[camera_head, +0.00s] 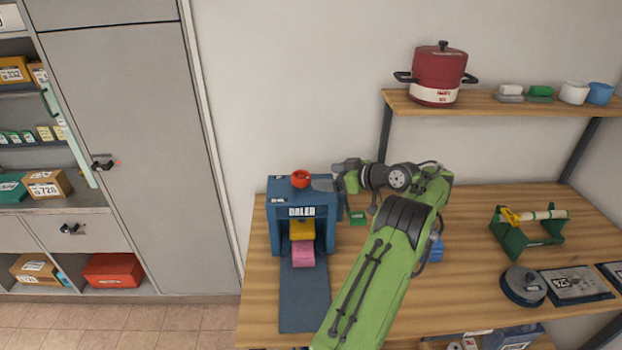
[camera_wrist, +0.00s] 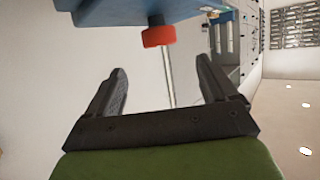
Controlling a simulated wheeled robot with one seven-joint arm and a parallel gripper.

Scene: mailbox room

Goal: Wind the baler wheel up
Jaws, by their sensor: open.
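The baler (camera_head: 276,238) is a blue box-shaped machine with a label on its front, standing on the left of the wooden table. Its red wheel (camera_head: 300,179) sits on top, and it also shows in the wrist view (camera_wrist: 158,37) against the blue baler body (camera_wrist: 140,10). A yellow block (camera_head: 302,230) and a pink block (camera_head: 303,254) are in the baler's front opening. My gripper (camera_head: 322,185) is beside the wheel on its right at about the height of the baler's top. In the wrist view the gripper (camera_wrist: 160,68) is open and empty, with the wheel ahead of the gap.
A blue strip (camera_head: 304,300) runs forward from the baler. A small green item (camera_head: 358,218) lies right of it. A green stand (camera_head: 525,238) and a round grey tin (camera_head: 523,286) are on the right. A shelf (camera_head: 490,104) with a red pot (camera_head: 438,72) hangs above.

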